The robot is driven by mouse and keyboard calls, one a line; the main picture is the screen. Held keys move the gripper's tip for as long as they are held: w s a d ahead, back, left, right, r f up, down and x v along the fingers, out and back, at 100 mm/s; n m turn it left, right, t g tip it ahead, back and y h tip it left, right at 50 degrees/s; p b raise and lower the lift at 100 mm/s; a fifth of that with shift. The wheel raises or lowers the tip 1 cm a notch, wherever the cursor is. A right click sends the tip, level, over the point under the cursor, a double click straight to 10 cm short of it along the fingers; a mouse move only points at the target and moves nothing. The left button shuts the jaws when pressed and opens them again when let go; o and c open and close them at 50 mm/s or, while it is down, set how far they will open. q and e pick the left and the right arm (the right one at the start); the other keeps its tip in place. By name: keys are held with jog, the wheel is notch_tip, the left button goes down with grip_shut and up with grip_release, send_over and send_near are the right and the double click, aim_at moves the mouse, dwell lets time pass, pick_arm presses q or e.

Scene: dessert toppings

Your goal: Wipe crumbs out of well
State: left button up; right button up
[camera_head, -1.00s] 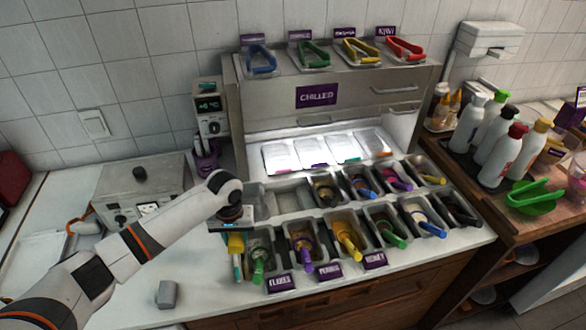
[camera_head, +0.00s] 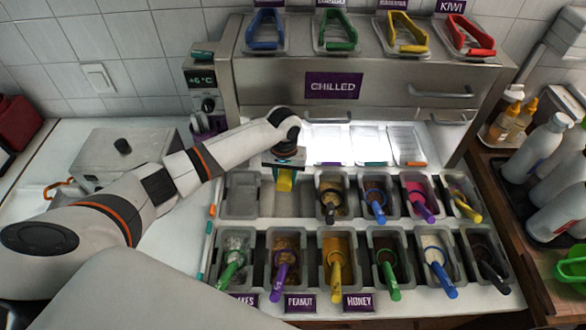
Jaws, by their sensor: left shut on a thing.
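My left gripper (camera_head: 285,166) is shut on a small yellow piece (camera_head: 285,184), which looks like a cloth. It holds the piece over the back row of wells, at the second well from the left (camera_head: 291,206). I cannot tell whether the piece touches the well. The gripper and wrist hide part of this well's back. The leftmost back well (camera_head: 241,196) looks empty of toppings. Crumbs are too small to make out in either well. My right gripper is not in view.
Topping wells with coloured-handled scoops, such as the peanut one (camera_head: 284,255), crowd the front and right. The chilled cabinet (camera_head: 390,88) rises behind, with coloured tongs on top. A grey box (camera_head: 125,158) stands at left. White bottles (camera_head: 535,150) stand at right.

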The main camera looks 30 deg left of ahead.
pick_arm(q)
jog(key=shift+s+d+f+b, duration=0.15)
jog(key=shift+s+f+b, duration=0.1)
jog(key=shift+f+b, duration=0.55)
jog(key=b, duration=0.5)
send_near(287, 207)
notch_tip(287, 207, down, 3)
jog(key=b, duration=0.2)
jog(key=shift+f+b, duration=0.15)
jog(key=shift+b, duration=0.15)
jog(key=shift+f+b, duration=0.35)
jog(key=shift+f, duration=0.7)
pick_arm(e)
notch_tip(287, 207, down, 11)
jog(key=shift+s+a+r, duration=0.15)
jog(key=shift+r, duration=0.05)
pick_arm(q)
jog(key=shift+f, duration=0.55)
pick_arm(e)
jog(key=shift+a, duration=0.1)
